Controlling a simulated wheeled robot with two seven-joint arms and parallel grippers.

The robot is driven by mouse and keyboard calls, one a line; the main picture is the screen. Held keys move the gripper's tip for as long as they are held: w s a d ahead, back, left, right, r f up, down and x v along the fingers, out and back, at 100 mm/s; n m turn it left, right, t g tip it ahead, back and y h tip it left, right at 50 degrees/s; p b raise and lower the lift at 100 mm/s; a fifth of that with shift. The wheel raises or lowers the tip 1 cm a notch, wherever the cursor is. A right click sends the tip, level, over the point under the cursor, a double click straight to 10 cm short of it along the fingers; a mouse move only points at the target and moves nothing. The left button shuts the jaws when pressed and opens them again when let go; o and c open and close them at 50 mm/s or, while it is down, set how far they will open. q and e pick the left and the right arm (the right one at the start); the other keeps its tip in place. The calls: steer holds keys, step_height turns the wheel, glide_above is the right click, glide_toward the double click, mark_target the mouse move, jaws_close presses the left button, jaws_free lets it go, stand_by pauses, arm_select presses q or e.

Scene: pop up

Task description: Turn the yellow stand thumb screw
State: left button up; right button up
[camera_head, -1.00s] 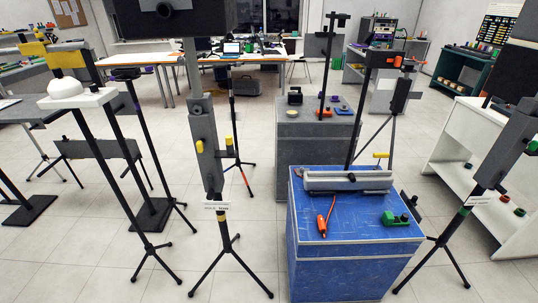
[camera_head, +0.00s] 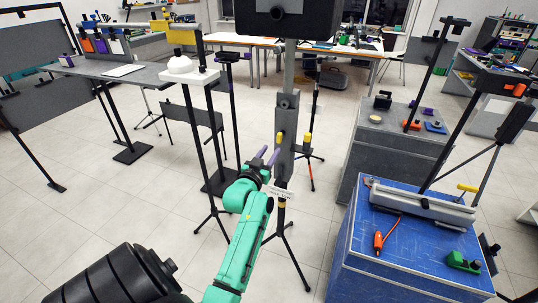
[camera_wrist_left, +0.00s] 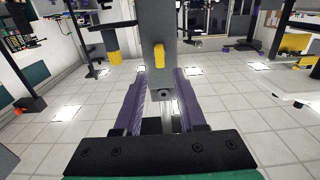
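A yellow thumb screw (camera_head: 279,139) sticks out of the grey upright of a black tripod stand (camera_head: 284,152) near the middle of the head view. In the left wrist view the yellow thumb screw (camera_wrist_left: 159,56) is ahead of the fingers, on the face of the grey upright (camera_wrist_left: 158,22). My left gripper (camera_head: 268,154) is at the lower part of this upright, below the screw. Its purple fingers (camera_wrist_left: 160,84) are open with nothing held between them, one at each side of the view. My right gripper is not in view.
A blue-topped cabinet (camera_head: 345,270) stands to the right, with an orange tool (camera_head: 378,242) and a green block (camera_head: 463,262) on it. Another stand with a yellow knob (camera_head: 307,139) is just behind. A white-topped stand (camera_head: 190,76) is to the left. Floor between is clear.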

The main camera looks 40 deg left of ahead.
mark_target(279, 140)
arm_select(q)
steer(key=b+x, duration=0.3)
steer(key=x, duration=0.4)
steer(key=shift+w+f, duration=0.1)
steer(key=shift+f, duration=0.05)
jaws_close()
steer(key=n, duration=0.6)
steer(key=shift+n, duration=0.3)
steer(key=n, duration=1.1)
steer(key=shift+o, duration=1.2)
jaws_free()
